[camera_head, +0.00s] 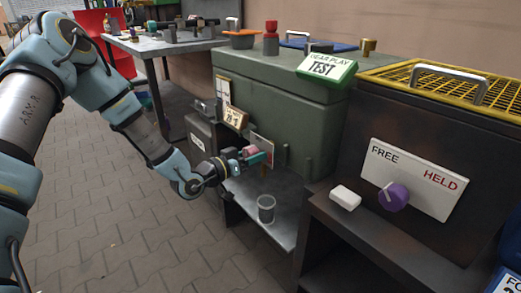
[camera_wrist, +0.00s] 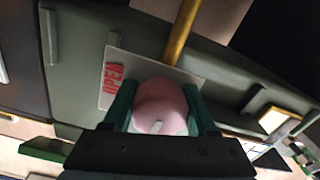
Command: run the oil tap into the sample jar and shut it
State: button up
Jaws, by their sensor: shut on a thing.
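The oil tap's pink knob (camera_head: 251,150) is on the front of the green gear case (camera_head: 285,103). In the wrist view the round pink knob (camera_wrist: 158,106) sits between both green fingers, in front of a white plate (camera_wrist: 118,80) with red OPEN lettering. My gripper (camera_head: 247,157), also in the wrist view (camera_wrist: 162,118), is shut on the knob. A pale mark shows on the knob's face. The sample jar (camera_head: 266,209), a grey cup, stands upright on the shelf below, apart from my gripper. Its contents cannot be made out, and no oil stream is visible.
The grey shelf (camera_head: 245,196) has free room left of the jar. A dark box (camera_head: 455,135) with a FREE/HELD plate and purple knob (camera_head: 393,196) stands at right. A white block (camera_head: 345,197) lies before it. A brass bar (camera_wrist: 184,30) runs behind the plate.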

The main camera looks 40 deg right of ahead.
aim_at(246, 157)
jog(key=o, duration=1.4)
jog(key=shift+c, duration=0.2)
jog(key=a, duration=1.1)
jog(key=shift+w, duration=0.3)
